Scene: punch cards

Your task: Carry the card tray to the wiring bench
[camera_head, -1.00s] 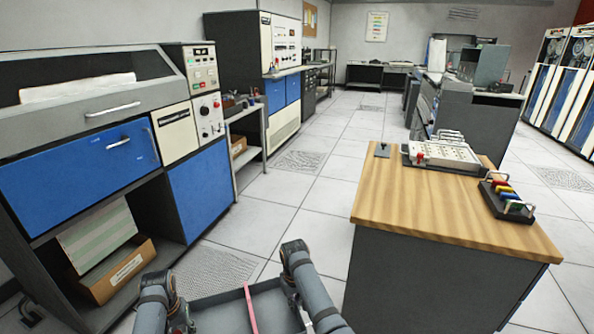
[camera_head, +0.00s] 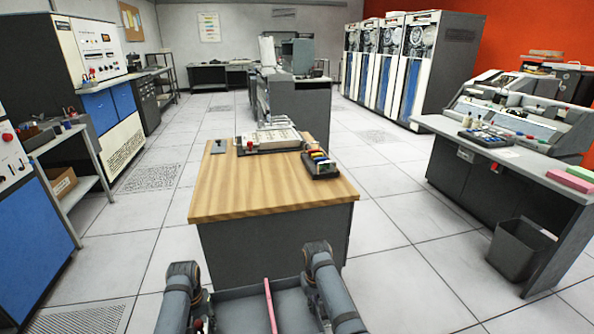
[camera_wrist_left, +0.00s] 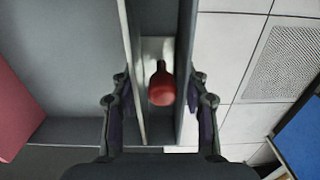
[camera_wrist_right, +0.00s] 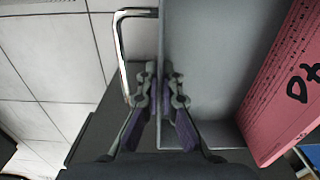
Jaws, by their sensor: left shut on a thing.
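The card tray (camera_head: 240,312) is a grey open tray at the bottom of the head view, held level between my two arms. A pink card or divider (camera_head: 270,305) stands across its middle; it also shows in the right wrist view (camera_wrist_right: 285,90). My right gripper (camera_wrist_right: 161,80) is shut on the tray's other side wall, beside a chrome handle (camera_wrist_right: 122,45). A wood-topped bench (camera_head: 225,190), probably the wiring bench, stands just ahead.
On the bench are a panel board (camera_head: 270,141), a rack of coloured pieces (camera_head: 320,163) and a small dark plate (camera_head: 218,146). A desk console (camera_head: 510,125) and waste bin (camera_head: 520,250) stand right, blue cabinets left. Open floor lies on both sides of the bench.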

